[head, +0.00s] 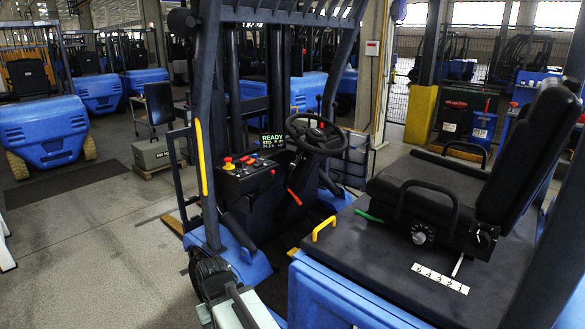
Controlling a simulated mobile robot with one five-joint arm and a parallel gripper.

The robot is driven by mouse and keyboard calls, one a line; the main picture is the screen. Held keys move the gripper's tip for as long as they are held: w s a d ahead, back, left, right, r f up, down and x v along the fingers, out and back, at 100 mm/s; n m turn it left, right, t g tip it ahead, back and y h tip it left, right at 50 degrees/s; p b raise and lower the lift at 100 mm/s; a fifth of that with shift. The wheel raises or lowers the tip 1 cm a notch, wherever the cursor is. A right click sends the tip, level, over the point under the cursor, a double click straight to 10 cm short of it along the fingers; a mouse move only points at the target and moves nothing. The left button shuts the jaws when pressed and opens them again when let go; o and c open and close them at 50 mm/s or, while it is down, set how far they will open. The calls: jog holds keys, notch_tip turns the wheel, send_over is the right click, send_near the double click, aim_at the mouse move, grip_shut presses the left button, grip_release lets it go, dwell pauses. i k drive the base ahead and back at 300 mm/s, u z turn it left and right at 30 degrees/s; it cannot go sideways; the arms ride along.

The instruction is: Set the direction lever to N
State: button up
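The forklift's steering wheel (317,134) stands on its column in the middle of the head view. I cannot tell whether this is the direction lever. I cannot read any N mark or lever position. A red-orange handle (294,196) and a small red knob (272,172) are below the wheel, on the console side. I cannot make out my gripper. A grey and black shape at the bottom edge may be part of my arm.
The console (240,183) carries red and yellow buttons. A display (272,141) reads READY. The black seat (450,200) is on the right, above a dark deck with a yellow handle (323,230). A dark guard post stands left of the console. Open floor (90,260) is at left.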

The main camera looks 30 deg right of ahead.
aim_at(292, 165)
jog(key=i, duration=1)
